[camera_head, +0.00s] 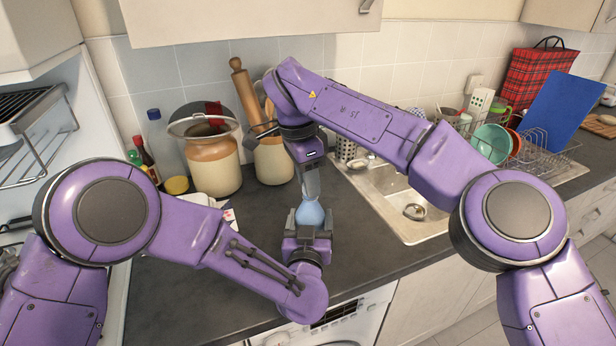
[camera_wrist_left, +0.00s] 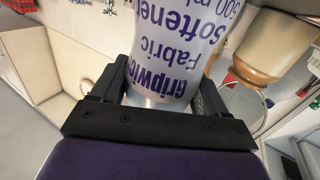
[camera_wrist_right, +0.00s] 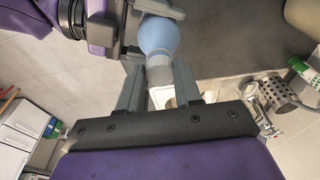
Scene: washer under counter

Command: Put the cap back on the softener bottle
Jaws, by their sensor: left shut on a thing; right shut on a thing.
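The softener bottle (camera_head: 310,213), pale blue in the head view, stands over the counter in my left gripper (camera_head: 307,234), which is shut on it. In the left wrist view the bottle (camera_wrist_left: 175,45) fills the space between the fingers, its "Fabric Softener" label upside down in the picture. My right gripper (camera_head: 310,188) points down from above the bottle. In the right wrist view a ribbed grey-white cap (camera_wrist_right: 159,72) is between its fingertips, at the bottle's (camera_wrist_right: 158,36) top end. The cap appears to meet the bottle; whether it is seated, I cannot tell.
A sink (camera_head: 392,200) lies to the right, with a dish rack (camera_head: 540,150) beyond. Crocks (camera_head: 213,165), a rolling pin (camera_head: 243,90) and bottles (camera_head: 165,145) stand along the back wall. The dark counter (camera_head: 265,220) around the grippers is mostly clear. A washer (camera_head: 345,325) is below.

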